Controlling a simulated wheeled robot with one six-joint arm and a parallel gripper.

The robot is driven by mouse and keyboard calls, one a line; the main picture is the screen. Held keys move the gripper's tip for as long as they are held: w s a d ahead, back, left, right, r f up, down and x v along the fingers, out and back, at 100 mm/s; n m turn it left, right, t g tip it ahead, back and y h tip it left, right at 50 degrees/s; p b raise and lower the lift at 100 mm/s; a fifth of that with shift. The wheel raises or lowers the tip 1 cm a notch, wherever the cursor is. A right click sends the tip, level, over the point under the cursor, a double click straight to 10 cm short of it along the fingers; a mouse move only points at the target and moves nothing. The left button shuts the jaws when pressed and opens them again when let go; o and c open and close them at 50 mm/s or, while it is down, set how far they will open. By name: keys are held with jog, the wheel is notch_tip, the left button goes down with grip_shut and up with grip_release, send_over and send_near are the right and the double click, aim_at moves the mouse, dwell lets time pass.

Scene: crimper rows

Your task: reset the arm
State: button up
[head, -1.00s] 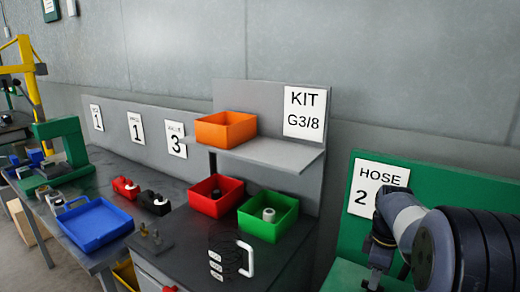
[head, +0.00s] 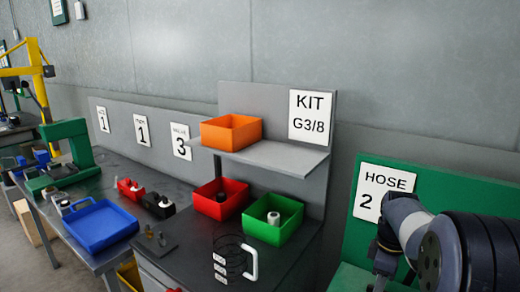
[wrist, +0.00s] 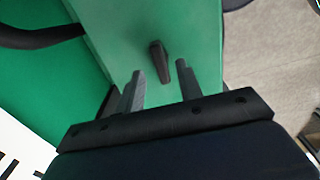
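My arm (head: 425,235) is folded at the lower right of the head view, in front of the green hose station. In the wrist view my gripper (wrist: 158,85) has its two dark fingers apart with nothing held between them. A small dark upright piece (wrist: 160,62) stands on the green surface (wrist: 125,30) beyond the fingers and apart from them. In the head view the fingertips are too small and dark to make out.
The green HOSE 2 panel (head: 350,215) is close behind my arm. To its left, a dark bench holds a red bin (head: 205,205), a green bin (head: 285,235) and a white-handled rack (head: 252,262). An orange bin (head: 231,132) sits on a shelf (head: 285,157). A blue tray (head: 98,228) lies farther left.

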notch_tip(320, 180, up, 9)
notch_tip(320, 180, down, 11)
jog(key=shift+f, duration=0.1)
jog(key=m, duration=1)
dwell(0.3)
jog(key=shift+a+r, duration=0.1)
jog(key=shift+r, duration=0.1)
